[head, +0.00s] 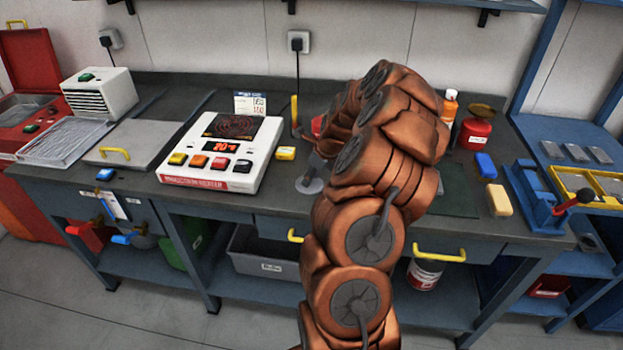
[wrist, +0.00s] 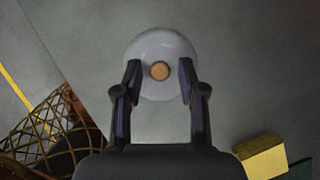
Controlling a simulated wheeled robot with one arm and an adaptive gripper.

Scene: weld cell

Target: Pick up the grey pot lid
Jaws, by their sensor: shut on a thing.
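The grey pot lid (wrist: 160,43) is a pale round disc with a brown knob in the middle, seen from above in the wrist view. My gripper (wrist: 159,78) is shut on the lid, one dark finger on each side of the knob. The fingertips overlap the left and right parts of the lid; their exact contact is hard to see. In the head view, a pale grey round piece, seemingly the lid (head: 309,186), shows at the bench just left of my arm. My arm hides most of the gripper there.
A heater with coloured buttons (head: 220,155) stands to the left, with a small yellow block (head: 285,153) beside it. A wire basket (wrist: 50,125) and a yellow block (wrist: 262,156) are at the lower corners of the wrist view. A blue vise-like tool (head: 540,200) is at the right.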

